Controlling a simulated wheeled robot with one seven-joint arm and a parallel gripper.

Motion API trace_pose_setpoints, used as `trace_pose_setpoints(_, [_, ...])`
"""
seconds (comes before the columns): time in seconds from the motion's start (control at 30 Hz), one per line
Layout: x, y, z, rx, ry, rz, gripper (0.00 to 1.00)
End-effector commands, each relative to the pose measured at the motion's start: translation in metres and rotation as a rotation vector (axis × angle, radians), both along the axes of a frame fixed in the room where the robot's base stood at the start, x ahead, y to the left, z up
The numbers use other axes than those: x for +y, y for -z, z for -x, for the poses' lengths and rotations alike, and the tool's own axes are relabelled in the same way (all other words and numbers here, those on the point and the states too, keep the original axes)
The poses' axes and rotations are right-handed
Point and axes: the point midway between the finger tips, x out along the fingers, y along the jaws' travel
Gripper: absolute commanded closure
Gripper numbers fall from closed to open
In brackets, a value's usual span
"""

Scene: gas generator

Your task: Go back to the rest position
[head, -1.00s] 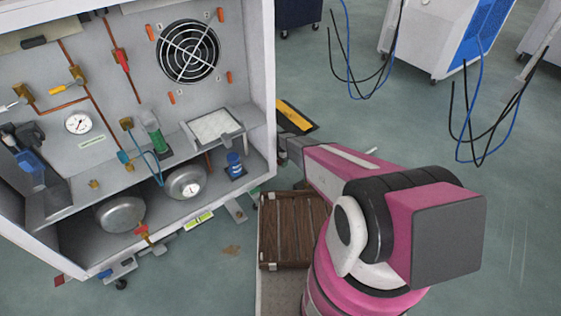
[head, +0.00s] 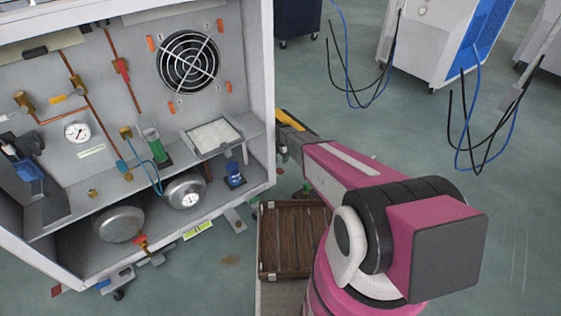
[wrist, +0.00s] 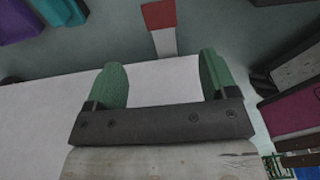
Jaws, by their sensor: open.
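My gripper (wrist: 162,78) shows in the wrist view as two green fingers set wide apart on a dark bar. It is open, with nothing between the fingers. A plain white surface lies behind them, and I cannot tell whether they touch it. In the head view my pink arm reaches up and left toward the right edge of the open generator cabinet (head: 262,90). The gripper itself is not clearly visible there; the arm's far end is beside the cabinet's right side wall.
The cabinet holds a round fan (head: 188,62), a pressure gauge (head: 76,132), copper pipes and metal tanks (head: 118,224). A brown wooden crate (head: 292,240) stands beside my arm. White machines with hanging cables (head: 440,40) stand at the back right.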

Motion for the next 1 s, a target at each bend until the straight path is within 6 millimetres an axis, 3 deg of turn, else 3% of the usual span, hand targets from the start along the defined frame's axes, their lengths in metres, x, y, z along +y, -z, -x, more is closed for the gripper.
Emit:
trace_pose_setpoints(0.43, [0.000,-0.001,0.000,0.000,0.002,0.000,0.21])
trace_pose_setpoints(0.53, [-0.004,-0.010,0.007,0.002,0.037,0.002,0.21])
trace_pose_setpoints(0.67, [-0.019,-0.046,0.031,0.006,0.197,0.011,0.21])
trace_pose_setpoints(1.0, [-0.077,-0.177,0.129,0.022,0.917,0.044,0.21])
